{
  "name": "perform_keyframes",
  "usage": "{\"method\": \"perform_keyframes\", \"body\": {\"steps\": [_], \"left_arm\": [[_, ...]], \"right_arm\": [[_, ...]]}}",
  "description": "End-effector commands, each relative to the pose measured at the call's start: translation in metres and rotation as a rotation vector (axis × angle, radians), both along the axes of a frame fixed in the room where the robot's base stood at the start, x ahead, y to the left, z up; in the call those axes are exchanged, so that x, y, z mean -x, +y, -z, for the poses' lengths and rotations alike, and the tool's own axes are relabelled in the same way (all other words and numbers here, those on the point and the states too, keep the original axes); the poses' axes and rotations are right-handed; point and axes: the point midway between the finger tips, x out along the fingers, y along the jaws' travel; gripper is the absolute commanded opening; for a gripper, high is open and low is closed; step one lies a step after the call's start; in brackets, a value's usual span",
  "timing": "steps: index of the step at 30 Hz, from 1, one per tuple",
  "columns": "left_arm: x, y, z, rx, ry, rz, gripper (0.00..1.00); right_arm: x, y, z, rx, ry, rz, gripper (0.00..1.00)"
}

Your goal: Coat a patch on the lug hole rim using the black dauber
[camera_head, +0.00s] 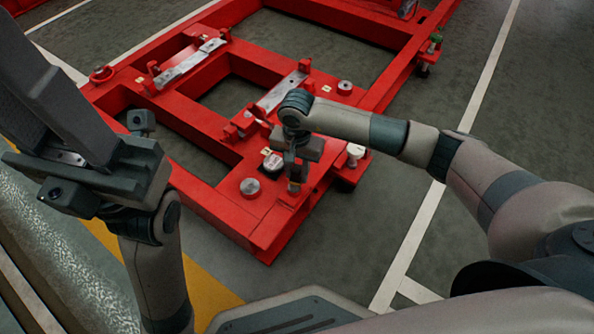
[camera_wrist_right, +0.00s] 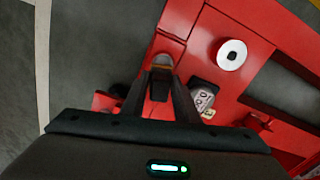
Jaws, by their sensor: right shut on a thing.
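My right gripper (camera_head: 294,172) points down over the near right corner of the red frame. In the right wrist view its dark fingers (camera_wrist_right: 162,82) are shut on a slim thing, taken as the black dauber, with a brownish tip (camera_wrist_right: 163,62). Below the gripper in the head view a small brownish end (camera_head: 294,186) shows close to the red surface; I cannot tell whether it touches. The fingers hide most of the dauber, and I cannot make out the lug hole rim. My left gripper (camera_head: 100,178) is at the left, away from the frame; its jaw state is unclear.
The red frame (camera_head: 215,205) fills the middle. On it are a metal disc (camera_head: 250,187), a labelled tin (camera_head: 272,161), a white-topped cylinder (camera_head: 355,152) and metal bars (camera_head: 190,62). The tin also shows in the wrist view (camera_wrist_right: 203,97). Grey floor (camera_head: 440,85) is clear at right.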

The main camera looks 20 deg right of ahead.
Motion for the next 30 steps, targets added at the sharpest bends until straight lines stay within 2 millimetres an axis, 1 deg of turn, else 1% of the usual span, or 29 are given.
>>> {"method": "perform_keyframes", "body": {"steps": [7,11,30], "left_arm": [[0.0,0.0,0.001,-0.002,0.001,-0.001,0.39],[0.001,0.0,-0.003,0.009,-0.01,0.003,0.39],[0.001,0.0,0.006,0.006,-0.007,0.002,0.39]], "right_arm": [[0.0,0.0,0.0,0.0,0.0,0.0,0.1],[0.0,0.0,0.0,-0.001,0.001,0.0,0.1],[0.0,0.0,0.01,0.0,0.0,0.0,0.1]]}}
